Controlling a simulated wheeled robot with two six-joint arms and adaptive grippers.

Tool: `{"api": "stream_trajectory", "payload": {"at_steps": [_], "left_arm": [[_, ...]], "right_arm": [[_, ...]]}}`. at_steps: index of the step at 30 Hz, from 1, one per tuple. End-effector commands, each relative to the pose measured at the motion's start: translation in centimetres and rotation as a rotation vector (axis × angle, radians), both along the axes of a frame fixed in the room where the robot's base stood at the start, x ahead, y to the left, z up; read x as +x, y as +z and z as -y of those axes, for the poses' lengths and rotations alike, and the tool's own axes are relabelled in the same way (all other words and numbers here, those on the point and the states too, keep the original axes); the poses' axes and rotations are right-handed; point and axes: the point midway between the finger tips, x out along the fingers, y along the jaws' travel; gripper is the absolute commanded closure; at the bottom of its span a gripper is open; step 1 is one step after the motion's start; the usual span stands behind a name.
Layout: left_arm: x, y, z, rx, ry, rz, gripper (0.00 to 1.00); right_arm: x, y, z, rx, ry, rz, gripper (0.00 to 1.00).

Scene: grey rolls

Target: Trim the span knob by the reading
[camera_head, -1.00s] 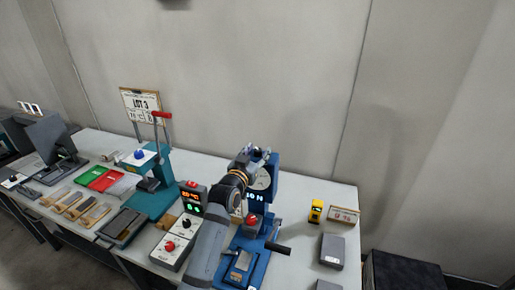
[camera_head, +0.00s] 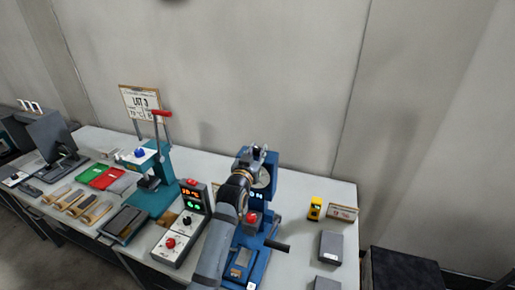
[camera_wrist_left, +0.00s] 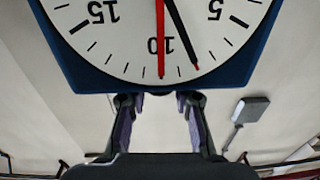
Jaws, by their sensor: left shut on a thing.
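A blue press (camera_head: 264,211) with a round dial gauge stands at the middle of the bench. The white dial face (camera_wrist_left: 155,35) fills the top of the left wrist view, upside down. Its red hand points at 10, and its dark, red-tipped hand points a little to the 5 side of 10. My left gripper (camera_head: 257,153) is at the top of the gauge housing. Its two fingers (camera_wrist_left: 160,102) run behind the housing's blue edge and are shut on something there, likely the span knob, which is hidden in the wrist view. My right gripper is not in view.
Left of the press is a control box (camera_head: 178,238) with a red button, black knob and lit display (camera_head: 191,197). A teal press (camera_head: 153,196) with a red-handled lever stands farther left. A yellow device (camera_head: 315,208) and grey block (camera_head: 331,247) sit on the right.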

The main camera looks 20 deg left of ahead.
Motion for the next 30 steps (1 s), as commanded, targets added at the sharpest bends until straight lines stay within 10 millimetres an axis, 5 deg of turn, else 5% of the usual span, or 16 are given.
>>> {"api": "stream_trajectory", "payload": {"at_steps": [10,11,15,25,30], "left_arm": [[0.0,0.1,0.0,0.0,0.013,0.002,1.0],[0.0,0.1,0.0,0.0,0.013,0.002,0.69],[0.0,0.1,0.0,0.0,0.013,0.002,0.5],[-0.3,0.0,0.0,0.0,0.012,0.001,0.49],[-3.0,0.0,0.1,-0.002,0.013,0.001,0.49]], "right_arm": [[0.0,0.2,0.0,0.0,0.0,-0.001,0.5],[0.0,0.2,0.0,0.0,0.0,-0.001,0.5],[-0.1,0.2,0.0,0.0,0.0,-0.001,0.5],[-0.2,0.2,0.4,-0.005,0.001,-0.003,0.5],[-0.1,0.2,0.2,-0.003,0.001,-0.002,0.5]]}}
